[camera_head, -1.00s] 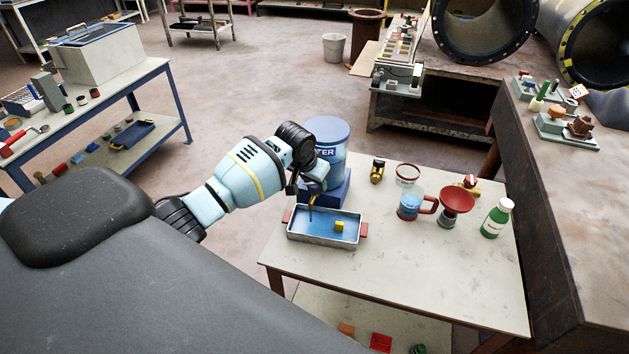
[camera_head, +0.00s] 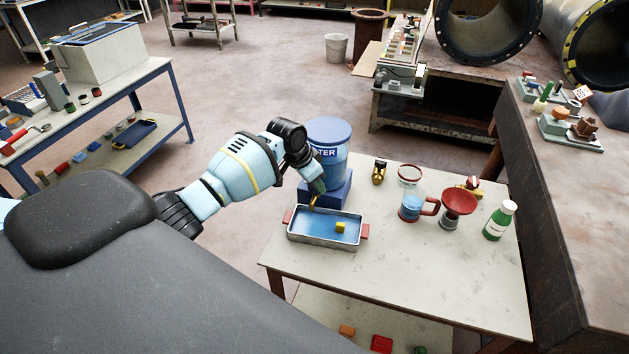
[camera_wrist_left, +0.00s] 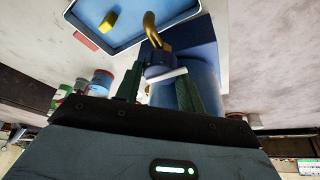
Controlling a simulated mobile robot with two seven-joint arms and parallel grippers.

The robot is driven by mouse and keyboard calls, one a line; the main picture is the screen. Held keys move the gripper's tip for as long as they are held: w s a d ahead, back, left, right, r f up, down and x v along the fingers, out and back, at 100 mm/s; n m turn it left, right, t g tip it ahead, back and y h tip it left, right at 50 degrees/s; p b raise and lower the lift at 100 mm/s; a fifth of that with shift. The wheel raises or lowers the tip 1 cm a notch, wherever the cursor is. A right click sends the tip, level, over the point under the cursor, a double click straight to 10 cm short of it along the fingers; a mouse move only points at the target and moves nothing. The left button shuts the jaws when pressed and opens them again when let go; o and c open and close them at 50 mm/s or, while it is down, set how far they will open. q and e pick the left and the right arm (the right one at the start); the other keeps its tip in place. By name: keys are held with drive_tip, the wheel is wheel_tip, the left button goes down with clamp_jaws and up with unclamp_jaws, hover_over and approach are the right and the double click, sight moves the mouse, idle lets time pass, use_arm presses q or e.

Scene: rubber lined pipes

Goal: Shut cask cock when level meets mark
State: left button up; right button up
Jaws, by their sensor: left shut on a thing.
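The blue water cask (camera_head: 329,138) stands on a blue block (camera_head: 338,190) on the pale table. Its brass spout (camera_head: 313,201) points down over the tray; it also shows in the left wrist view (camera_wrist_left: 152,30). My left gripper (camera_head: 317,184) is at the cock below the cask. In the left wrist view its dark green fingers (camera_wrist_left: 160,88) lie either side of the cock's pale lever (camera_wrist_left: 168,77), shut on it. The metal tray (camera_head: 324,241) holds blue water with a yellow float (camera_head: 340,227). No level mark can be made out. My right gripper is out of view.
Right of the tray stand a red-handled jug (camera_head: 412,206) with blue liquid, a red funnel (camera_head: 457,202), a green bottle (camera_head: 497,220) and a small brass fitting (camera_head: 378,172). The table's front is clear. A heavy bench (camera_head: 575,190) stands at the right.

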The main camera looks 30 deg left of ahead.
use_arm(q)
drive_tip(key=shift+s+f, duration=0.1)
drive_tip(key=o, duration=1)
drive_tip(key=shift+c, duration=0.2)
